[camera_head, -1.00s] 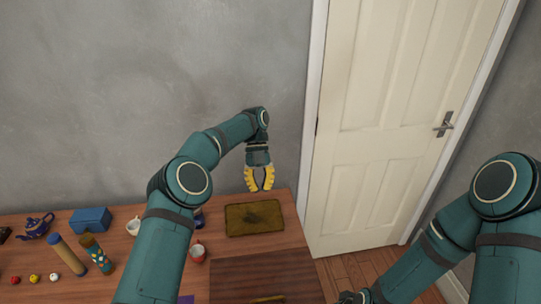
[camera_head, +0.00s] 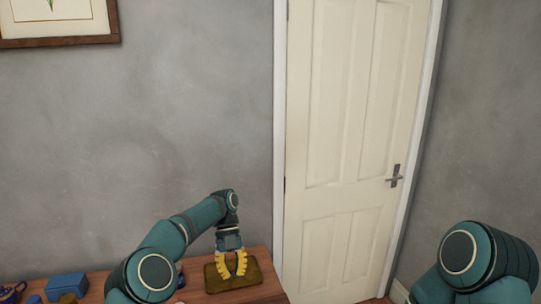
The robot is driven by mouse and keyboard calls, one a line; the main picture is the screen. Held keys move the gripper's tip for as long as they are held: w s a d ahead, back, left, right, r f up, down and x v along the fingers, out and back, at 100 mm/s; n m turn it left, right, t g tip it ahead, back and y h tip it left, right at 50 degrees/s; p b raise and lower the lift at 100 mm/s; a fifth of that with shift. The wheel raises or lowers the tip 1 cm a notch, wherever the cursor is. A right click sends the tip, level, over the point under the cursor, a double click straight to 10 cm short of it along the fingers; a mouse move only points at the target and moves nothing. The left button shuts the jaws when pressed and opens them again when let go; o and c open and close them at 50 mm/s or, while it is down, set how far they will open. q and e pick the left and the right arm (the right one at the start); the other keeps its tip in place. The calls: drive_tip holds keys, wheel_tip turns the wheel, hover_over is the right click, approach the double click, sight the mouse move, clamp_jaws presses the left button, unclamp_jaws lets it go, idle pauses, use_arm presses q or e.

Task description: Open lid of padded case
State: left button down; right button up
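My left gripper (camera_head: 232,277) has yellow fingers pointing down, with a gap between the tips. It is open and appears empty. It is in front of or just above a flat, dark gold-brown tray-like piece (camera_head: 266,284) on the table; I cannot tell whether it touches it. A blue box (camera_head: 67,285) with a closed top sits at the lower left, well away from the gripper. I cannot tell for sure which thing is the padded case. My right gripper is out of view; only part of that arm shows at the lower right.
The wooden table (camera_head: 262,257) lies along the bottom edge, mostly cut off. A blue teapot (camera_head: 12,294) is at the far lower left. A white door (camera_head: 350,140) stands right of the table. A framed picture (camera_head: 58,40) hangs on the grey wall.

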use_arm(q)
drive_tip(key=s+d+f+n+t, duration=0.1)
drive_tip(key=s+d+f+n, duration=0.1)
drive_tip(key=f+n, duration=0.3)
drive_tip(key=s+d+f+n+t+h, duration=0.1)
drive_tip(key=s+d+f+n, duration=0.1)
drive_tip(key=f+n, duration=0.3)
drive_tip(key=s+d+f+n+t+h, duration=0.1)
drive_tip(key=s+d+f+n+t, duration=0.1)
drive_tip(key=s+f+n, duration=0.1)
drive_tip(key=shift+s+d+f+n, duration=0.15)
drive_tip(key=shift+f+n, duration=0.3)
drive_tip(key=shift+f, duration=0.25)
drive_tip(key=shift+s+f+n, duration=0.15)
drive_tip(key=shift+f+n, duration=0.3)
drive_tip(key=shift+f, duration=0.2)
drive_tip(key=s+a+f+n+t, duration=0.2)
drive_tip(key=s+a+n, duration=0.1)
drive_tip(key=s+n, duration=0.65)
drive_tip(key=s+a+f+n+t, duration=0.3)
drive_tip(key=s+a+n, duration=0.1)
drive_tip(key=s+n, duration=0.55)
wheel_tip(320, 180, down, 6)
drive_tip(key=b, duration=0.6)
drive_tip(key=shift+d+f+n, duration=0.25)
drive_tip(key=shift+d+n, duration=0.05)
drive_tip(key=shift+d, duration=0.1)
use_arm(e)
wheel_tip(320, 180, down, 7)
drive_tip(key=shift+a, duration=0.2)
